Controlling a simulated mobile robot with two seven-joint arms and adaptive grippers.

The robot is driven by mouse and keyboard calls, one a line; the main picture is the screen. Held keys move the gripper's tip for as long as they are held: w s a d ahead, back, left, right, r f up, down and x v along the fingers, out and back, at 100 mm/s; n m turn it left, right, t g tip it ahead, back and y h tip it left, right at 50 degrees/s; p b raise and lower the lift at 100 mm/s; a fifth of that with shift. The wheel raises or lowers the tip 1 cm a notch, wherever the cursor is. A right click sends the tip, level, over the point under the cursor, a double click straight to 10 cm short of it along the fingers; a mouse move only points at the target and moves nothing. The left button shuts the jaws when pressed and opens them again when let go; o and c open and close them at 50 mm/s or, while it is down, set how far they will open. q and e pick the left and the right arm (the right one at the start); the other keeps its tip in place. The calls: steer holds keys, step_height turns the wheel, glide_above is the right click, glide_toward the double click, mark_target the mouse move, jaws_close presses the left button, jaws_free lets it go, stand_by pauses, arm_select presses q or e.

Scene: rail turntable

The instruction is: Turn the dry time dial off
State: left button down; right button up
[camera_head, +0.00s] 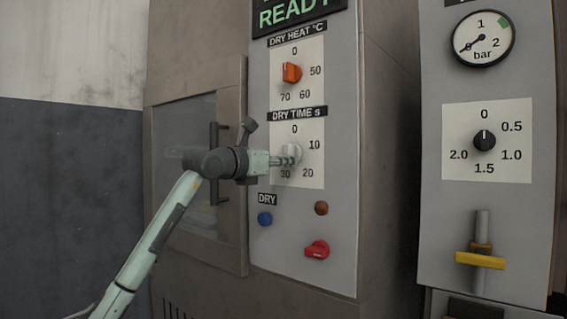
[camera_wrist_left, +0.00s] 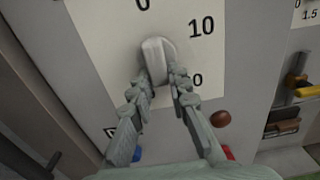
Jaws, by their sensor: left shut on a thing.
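The dry time dial (camera_head: 293,150) is a pale grey-white knob on a white plate marked 0, 10, 20 and 30, under the DRY TIME s label. In the left wrist view, the dial (camera_wrist_left: 156,58) has a raised ridge lying roughly in line with the 0 above it. I cannot make out a pointer mark. My left gripper (camera_head: 284,161) reaches the dial from the left. In the left wrist view its two fingers (camera_wrist_left: 164,82) are shut on the lower part of the knob, one on each side. My right gripper is not in view.
Above is the orange dry heat dial (camera_head: 292,73). Below are a blue button (camera_head: 265,218), a brown button (camera_head: 321,208) and a red switch (camera_head: 317,250). A door handle (camera_head: 214,165) lies behind my left wrist. The right panel has a black dial (camera_head: 484,140) and yellow lever (camera_head: 480,260).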

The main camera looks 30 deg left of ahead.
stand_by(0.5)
arm_select(q)
steer(key=c, duration=1.4)
jaws_free()
steer(key=shift+c, duration=0.2)
steer(key=s, duration=1.2)
steer(key=shift+a, duration=0.45)
